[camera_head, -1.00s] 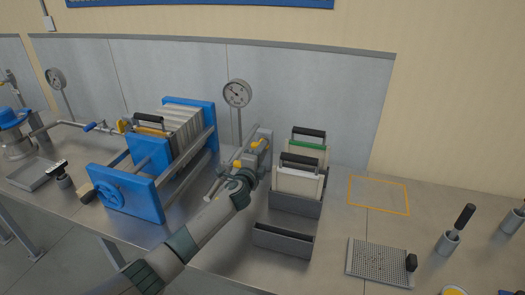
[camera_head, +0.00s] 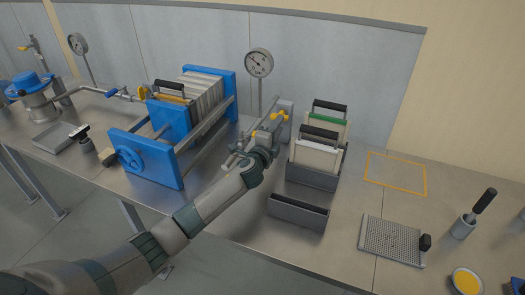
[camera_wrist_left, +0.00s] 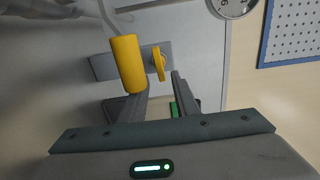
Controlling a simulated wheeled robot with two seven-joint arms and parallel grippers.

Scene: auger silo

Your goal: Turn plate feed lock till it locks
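A grey feed unit (camera_head: 286,108) with yellow parts stands on the bench between the blue plate press and the plate rack. In the left wrist view, a thick yellow cylindrical handle (camera_wrist_left: 126,63) and a flat yellow knob (camera_wrist_left: 158,63) sit in front of a grey plate (camera_wrist_left: 103,67). I cannot tell for certain which is the feed lock. My left gripper (camera_head: 266,146) is close in front of the unit, and its fingers (camera_wrist_left: 160,86) are apart with a gap between them. The knob lies just beyond the gap; the handle's lower end is by the left fingertip. No contact is clear. My right gripper is not in view.
The blue press (camera_head: 150,157) stands left of my arm. A rack with handled plates (camera_head: 317,157) is close on the right, with a grey bin (camera_head: 298,212) in front. A dial gauge (camera_head: 259,63) rises behind. An orange-outlined bench area (camera_head: 396,173) is clear.

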